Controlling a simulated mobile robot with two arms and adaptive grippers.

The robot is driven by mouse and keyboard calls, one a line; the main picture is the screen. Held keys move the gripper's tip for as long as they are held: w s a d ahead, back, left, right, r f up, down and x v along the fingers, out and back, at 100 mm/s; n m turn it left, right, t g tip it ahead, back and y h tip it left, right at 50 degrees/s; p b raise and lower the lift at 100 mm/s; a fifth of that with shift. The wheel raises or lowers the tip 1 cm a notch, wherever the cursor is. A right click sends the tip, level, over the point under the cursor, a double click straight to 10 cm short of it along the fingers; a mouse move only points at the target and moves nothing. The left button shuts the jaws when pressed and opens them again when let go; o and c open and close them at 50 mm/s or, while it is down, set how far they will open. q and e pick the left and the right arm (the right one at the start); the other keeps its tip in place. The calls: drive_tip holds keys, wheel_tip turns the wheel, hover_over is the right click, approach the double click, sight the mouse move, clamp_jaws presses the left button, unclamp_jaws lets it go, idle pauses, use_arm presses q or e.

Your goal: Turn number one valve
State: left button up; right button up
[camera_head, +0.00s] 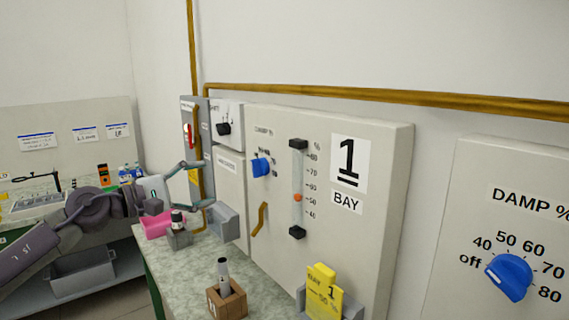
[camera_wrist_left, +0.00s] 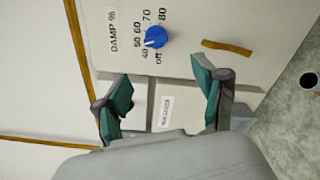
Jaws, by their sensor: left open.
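The bay panel (camera_head: 378,220) carries a large number 1 sign (camera_head: 349,163) above a BAY label. On this panel is a blue dial knob (camera_head: 261,166) under a damp % label. The knob also shows in the left wrist view (camera_wrist_left: 156,37), with a scale from off to 80 around it. Its exact setting is too small to read. My left gripper (camera_head: 207,184) is open and empty, to the left of the knob and apart from it. In the left wrist view its two teal fingers (camera_wrist_left: 161,78) are spread, with the knob beyond them. My right gripper is out of view.
A second blue dial (camera_head: 508,277) sits on the neighbouring panel at right. Nearby are a brass handle (camera_head: 259,219), a vertical slider (camera_head: 298,190) and a grey bin (camera_head: 223,224). A wooden block (camera_head: 227,300) holding a rod stands on the counter (camera_head: 182,275).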

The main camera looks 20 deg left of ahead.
sight(252, 168)
use_arm(q)
drive_tip(key=shift+m, duration=0.3)
drive_tip(key=p+x, duration=0.3)
drive_tip(key=x, duration=0.1)
drive_tip(key=p+x, duration=0.3)
drive_tip(key=x, duration=0.1)
drive_tip(key=r+p+x, duration=0.1)
drive_tip(key=p+x, duration=0.3)
drive_tip(key=shift+d, duration=0.2)
drive_tip(key=shift+w+d+f, duration=0.15)
drive_tip(key=shift+w+d, duration=0.15)
drive_tip(key=shift+w, duration=0.1)
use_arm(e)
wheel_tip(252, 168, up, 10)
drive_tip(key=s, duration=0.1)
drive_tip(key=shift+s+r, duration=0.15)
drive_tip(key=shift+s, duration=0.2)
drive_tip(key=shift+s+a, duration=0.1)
use_arm(q)
drive_tip(key=shift+c, duration=0.8)
drive_tip(key=c, duration=1)
